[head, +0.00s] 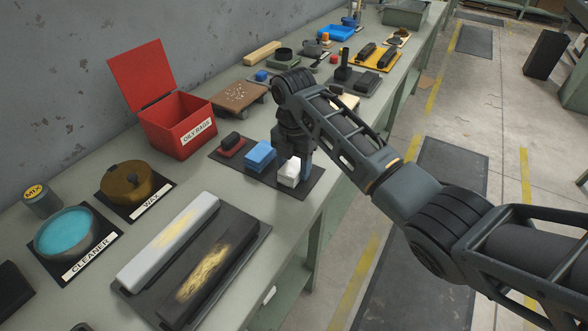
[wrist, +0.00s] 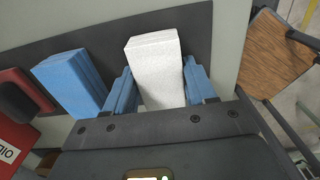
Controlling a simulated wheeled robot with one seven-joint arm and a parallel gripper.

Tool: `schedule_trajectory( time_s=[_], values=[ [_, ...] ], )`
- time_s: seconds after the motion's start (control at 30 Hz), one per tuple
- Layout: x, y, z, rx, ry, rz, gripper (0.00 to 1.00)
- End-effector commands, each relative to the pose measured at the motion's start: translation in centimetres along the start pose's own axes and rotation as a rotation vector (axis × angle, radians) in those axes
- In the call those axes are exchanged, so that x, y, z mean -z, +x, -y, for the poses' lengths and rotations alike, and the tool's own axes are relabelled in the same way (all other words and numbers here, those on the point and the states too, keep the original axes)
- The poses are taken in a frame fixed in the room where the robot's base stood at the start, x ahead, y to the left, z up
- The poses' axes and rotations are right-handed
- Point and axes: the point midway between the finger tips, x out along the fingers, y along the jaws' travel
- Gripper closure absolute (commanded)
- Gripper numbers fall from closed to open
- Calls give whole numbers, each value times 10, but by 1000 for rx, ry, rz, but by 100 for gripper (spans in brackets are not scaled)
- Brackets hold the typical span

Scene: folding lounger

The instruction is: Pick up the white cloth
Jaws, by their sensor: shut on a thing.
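The white cloth (head: 289,173) is a folded white stack at the right end of a dark mat (head: 226,163) on the bench. It also shows in the wrist view (wrist: 155,68), upright between the two blue fingers. My gripper (head: 293,166) points down over the cloth and is shut on it, one finger on each side. The wrist view shows the fingers (wrist: 158,88) against the cloth's sides. The cloth appears to be at mat level; I cannot tell whether it touches the mat.
A blue folded stack (head: 261,156) lies just left of the white cloth, and a red block with a black top (head: 231,146) beyond it. An open red bin labelled oily rags (head: 180,128) stands behind. The bench's front edge is close on the right.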

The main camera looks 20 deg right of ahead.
Motion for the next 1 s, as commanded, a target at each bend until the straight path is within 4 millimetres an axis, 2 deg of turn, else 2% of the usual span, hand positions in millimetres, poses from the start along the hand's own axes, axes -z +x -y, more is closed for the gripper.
schedule_trajectory(
  time_s=[0.03, 0.17, 0.53, 0.67, 0.77, 1.0],
  values=[
    [0, 0, 0, 0, 0, 0, 64],
    [0, 0, 0, 0, 0, 0, 75],
    [0, -7, 0, -1, 0, 1, 75],
    [-1, -21, -1, -3, 0, 2, 75],
    [-1, -40, -1, -4, -1, 4, 75],
    [-39, -73, 40, -2, 5, 2, 75]
  ],
)
